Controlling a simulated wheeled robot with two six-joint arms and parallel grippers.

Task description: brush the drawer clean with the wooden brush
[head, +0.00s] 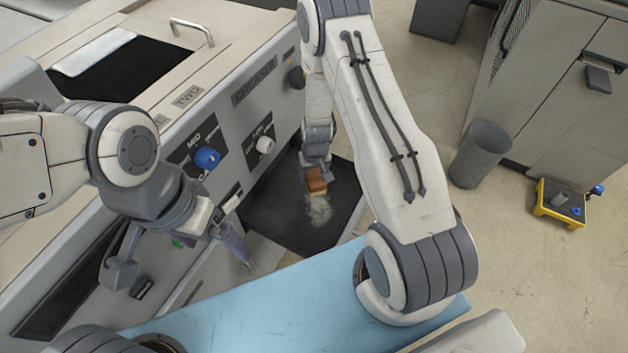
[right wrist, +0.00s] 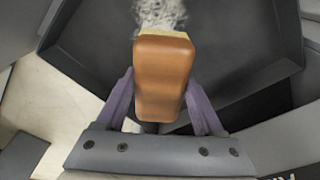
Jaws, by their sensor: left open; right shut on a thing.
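The wooden brush (head: 316,182) has an orange-brown block and a pale bristle edge. My right gripper (head: 317,172) is shut on it. In the right wrist view the brush (right wrist: 164,75) sits between the two purple fingers (right wrist: 163,112). The open drawer (head: 275,222) has a dark floor. A pale grey dust patch (head: 319,210) lies on it, right at the bristle end, and also shows at the top of the right wrist view (right wrist: 160,12). Whether the bristles touch the floor is unclear. My left gripper (head: 236,248) is open and empty, left of the drawer.
The grey machine front with a blue knob (head: 207,158) and a white knob (head: 265,145) rises behind the drawer. Open floor lies between.

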